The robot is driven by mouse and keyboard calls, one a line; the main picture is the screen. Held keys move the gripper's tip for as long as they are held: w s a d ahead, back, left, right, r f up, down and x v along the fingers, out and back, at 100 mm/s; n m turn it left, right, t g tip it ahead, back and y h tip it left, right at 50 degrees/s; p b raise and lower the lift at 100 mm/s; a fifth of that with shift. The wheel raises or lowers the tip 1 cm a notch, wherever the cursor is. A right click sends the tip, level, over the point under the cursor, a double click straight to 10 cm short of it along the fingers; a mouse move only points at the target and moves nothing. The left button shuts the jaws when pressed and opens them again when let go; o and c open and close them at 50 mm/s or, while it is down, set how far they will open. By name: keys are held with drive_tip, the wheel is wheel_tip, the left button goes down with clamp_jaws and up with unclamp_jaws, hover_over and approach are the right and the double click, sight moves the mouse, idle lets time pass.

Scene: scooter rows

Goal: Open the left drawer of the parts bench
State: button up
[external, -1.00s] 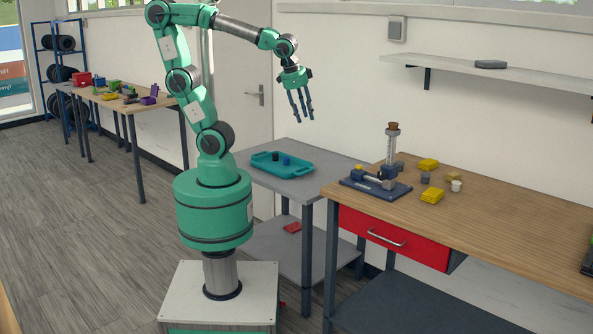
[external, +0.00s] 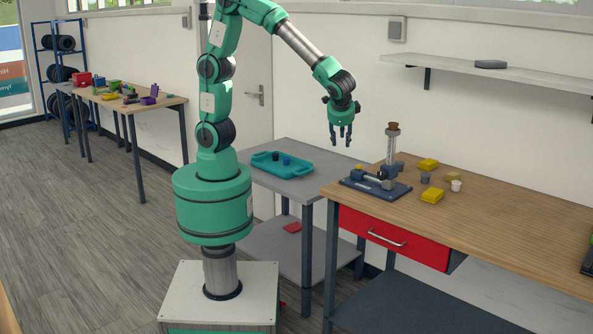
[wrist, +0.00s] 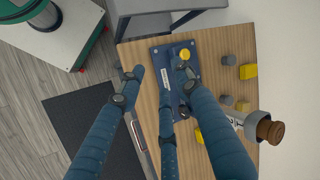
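The parts bench (external: 520,218) has a wooden top and a red drawer (external: 365,232) under its left end. The drawer is shut and has a silver bar handle (external: 386,238). My gripper (external: 341,140) hangs fingers down, above and behind the bench's left end, apart from the drawer. In the wrist view its blue fingers (wrist: 160,105) are spread with nothing between them. The bench top (wrist: 152,72) shows below them, and the drawer handle (wrist: 139,145) shows partly between the fingers.
A grey table (external: 290,150) with a teal tray (external: 282,170) stands to the left.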

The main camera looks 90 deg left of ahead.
drive_tip(key=w+d+f+m+t+y+p, duration=0.1)
drive_tip(key=w+d+f+y, duration=0.2)
drive_tip(key=w+d+f, duration=0.35)
drive_tip(key=s+d+f+m+t+y+p, duration=0.1)
drive_tip(key=d+f+m+t+p, duration=0.2)
drive_tip(key=d+f, duration=2.1)
drive_tip(key=m+t, duration=0.2)
drive_tip(key=t, duration=0.3)
drive_tip(key=shift+d+m+t+y, duration=0.25)
drive_tip(key=shift+m+t+y, duration=0.05)
drive_tip(key=shift+t, duration=0.1)
drive_tip(key=shift+a+f, duration=0.1)
approach(383, 241)
drive_tip(key=w, duration=0.1)
drive_tip(key=w+r, duration=0.1)
drive_tip(key=w, duration=0.1)
drive_tip(key=w+a, duration=0.1)
drive_tip(key=w, duration=0.1)
drive_tip(key=shift+w+a+r+b, duration=0.1)
drive_tip(key=shift+w+r+b, duration=0.15)
drive_tip(key=shift+b, duration=0.1)
clamp_jaws()
